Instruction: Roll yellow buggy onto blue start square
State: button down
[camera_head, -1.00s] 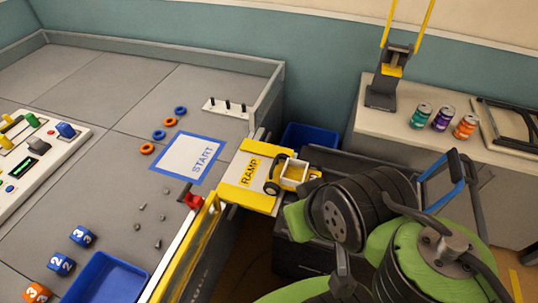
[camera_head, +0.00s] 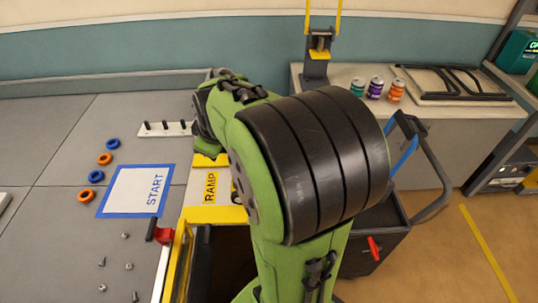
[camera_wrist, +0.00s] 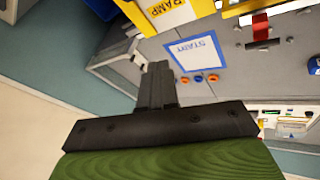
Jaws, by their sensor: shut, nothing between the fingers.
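The blue-bordered start square (camera_head: 137,192) lies flat on the grey board with nothing on it; it also shows in the wrist view (camera_wrist: 196,52). The yellow and white ramp (camera_head: 212,212) meets the board to its right and shows at the top of the wrist view (camera_wrist: 172,14). The yellow buggy is almost wholly hidden behind my arm; only a dark edge, perhaps its wheel, shows at the ramp's right side. My gripper (camera_wrist: 157,70) is shut and empty, its fingers together in the wrist view. In the head view my arm hides the fingertips.
A red-handled lever (camera_head: 160,230) stands at the board's edge by the ramp. Cans (camera_head: 375,88) stand on the back counter.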

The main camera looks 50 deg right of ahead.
jog(key=d+f+n+g+h+b, duration=0.15)
jog(key=d+f+n+b, duration=0.25)
jog(key=d+f, duration=2.05)
jog(key=shift+h, duration=0.35)
jog(key=f+b, duration=0.1)
jog(key=f, duration=0.1)
jog(key=f+b, duration=0.3)
jog(key=f, duration=0.2)
jog(key=shift+d+b, duration=0.3)
jog(key=shift+d, duration=0.1)
jog(key=shift+r, duration=0.1)
notch_tip(320, 180, down, 3)
jog(key=b, duration=0.3)
jog(key=shift+s+a, duration=0.1)
jog(key=shift+a, duration=0.05)
